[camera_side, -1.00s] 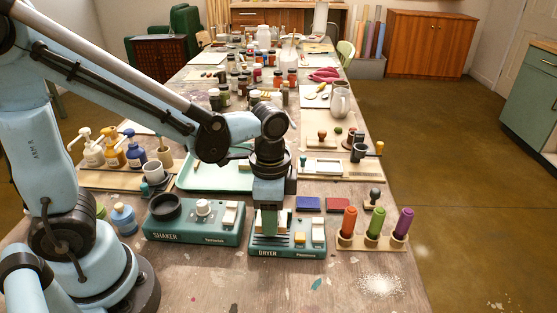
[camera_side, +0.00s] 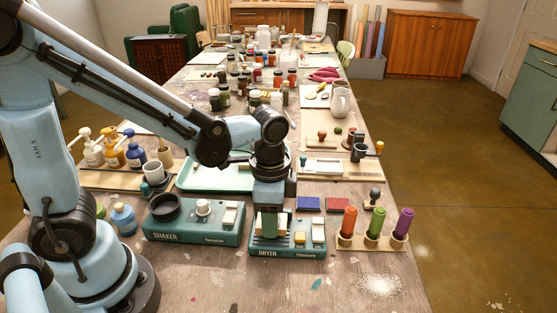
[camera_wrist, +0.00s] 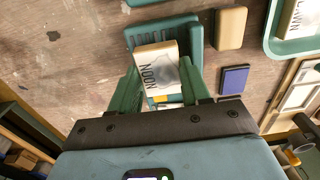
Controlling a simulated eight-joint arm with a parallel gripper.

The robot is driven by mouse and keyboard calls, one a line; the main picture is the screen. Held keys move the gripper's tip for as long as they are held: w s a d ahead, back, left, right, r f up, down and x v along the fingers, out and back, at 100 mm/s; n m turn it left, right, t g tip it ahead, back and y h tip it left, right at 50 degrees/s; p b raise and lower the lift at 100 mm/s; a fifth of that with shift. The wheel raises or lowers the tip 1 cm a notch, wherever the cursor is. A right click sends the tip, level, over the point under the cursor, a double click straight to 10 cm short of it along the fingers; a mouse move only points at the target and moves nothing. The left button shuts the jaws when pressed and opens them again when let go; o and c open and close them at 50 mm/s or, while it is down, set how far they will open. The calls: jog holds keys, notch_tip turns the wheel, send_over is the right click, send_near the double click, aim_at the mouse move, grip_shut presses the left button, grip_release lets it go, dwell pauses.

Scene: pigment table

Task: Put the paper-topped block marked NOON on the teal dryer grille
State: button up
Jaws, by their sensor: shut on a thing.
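The paper-topped block marked NOON (camera_wrist: 157,66) is between the green fingers of my gripper (camera_wrist: 158,86) in the wrist view, with its lettering facing the camera. My gripper (camera_side: 270,228) is shut on it over the teal dryer (camera_side: 285,252). The slotted dryer grille (camera_wrist: 146,40) shows just past the block's far edge in the wrist view. Pale sides of the block (camera_side: 259,228) show by the fingers in the side view. The block is at or just above the grille; I cannot tell whether it touches, as the fingers hide its underside.
The teal shaker (camera_side: 195,224) stands close on the left. A rack of colored handles (camera_side: 372,243) stands to the right. Blue (camera_side: 307,204) and red (camera_side: 337,205) pads lie behind the dryer. A teal tray (camera_side: 186,185) is farther back. Table in front is mostly clear, with white powder at right.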

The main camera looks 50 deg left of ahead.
jog(key=shift+f, duration=0.8)
dwell(0.7)
jog(key=o, duration=1)
jog(key=shift+o, duration=0.4)
jog(key=shift+w, duration=0.1)
jog(key=shift+c, duration=0.7)
